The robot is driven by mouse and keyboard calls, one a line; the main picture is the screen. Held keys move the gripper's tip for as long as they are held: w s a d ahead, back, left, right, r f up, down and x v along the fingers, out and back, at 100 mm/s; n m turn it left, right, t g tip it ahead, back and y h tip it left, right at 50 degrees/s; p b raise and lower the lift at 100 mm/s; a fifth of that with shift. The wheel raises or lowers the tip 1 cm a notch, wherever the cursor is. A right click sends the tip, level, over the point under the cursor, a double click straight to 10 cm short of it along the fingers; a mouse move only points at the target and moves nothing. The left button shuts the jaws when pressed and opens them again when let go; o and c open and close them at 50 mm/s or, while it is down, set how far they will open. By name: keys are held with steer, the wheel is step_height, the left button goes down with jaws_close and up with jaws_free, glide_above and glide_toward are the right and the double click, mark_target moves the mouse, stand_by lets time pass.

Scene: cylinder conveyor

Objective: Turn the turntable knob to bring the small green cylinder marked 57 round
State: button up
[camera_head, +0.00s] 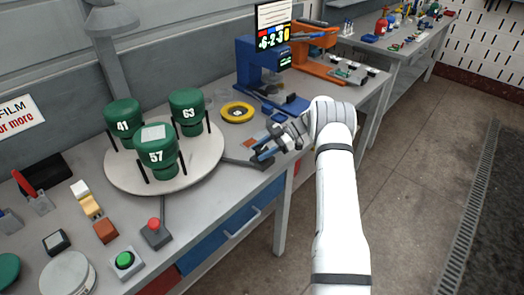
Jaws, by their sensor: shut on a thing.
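The small green cylinder marked 57 (157,160) stands upright on the round pale turntable (190,178), at its front, nearest the table's front edge. A light square patch shows on its top. Green cylinders marked 41 (123,120) and 63 (187,108) stand behind it, to the left and right. Dark upright posts stand beside the cylinders. My gripper (262,153) is to the right of the turntable, low over a dark flat base (242,163). It is shut on what appears to be the turntable knob, which the fingers mostly hide.
A red-topped control (155,230) and a green button (125,261) stand in front of the turntable. A blue machine (260,65) and an orange one (310,50) stand at the back right.

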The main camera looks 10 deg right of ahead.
mark_target(264, 148)
steer(key=shift+f+n+g+h+b, duration=0.15)
steer(key=shift+n+g+h+b, duration=0.15)
steer(key=shift+n+g+b, duration=0.5)
stand_by(5.0)
steer(key=o, duration=1)
steer(key=shift+w+d, duration=0.1)
steer(key=v, duration=0.5)
steer(key=shift+w+d+r, duration=0.15)
steer(key=shift+d+r, duration=0.05)
steer(key=shift+d, duration=0.05)
steer(key=shift+v, duration=0.95)
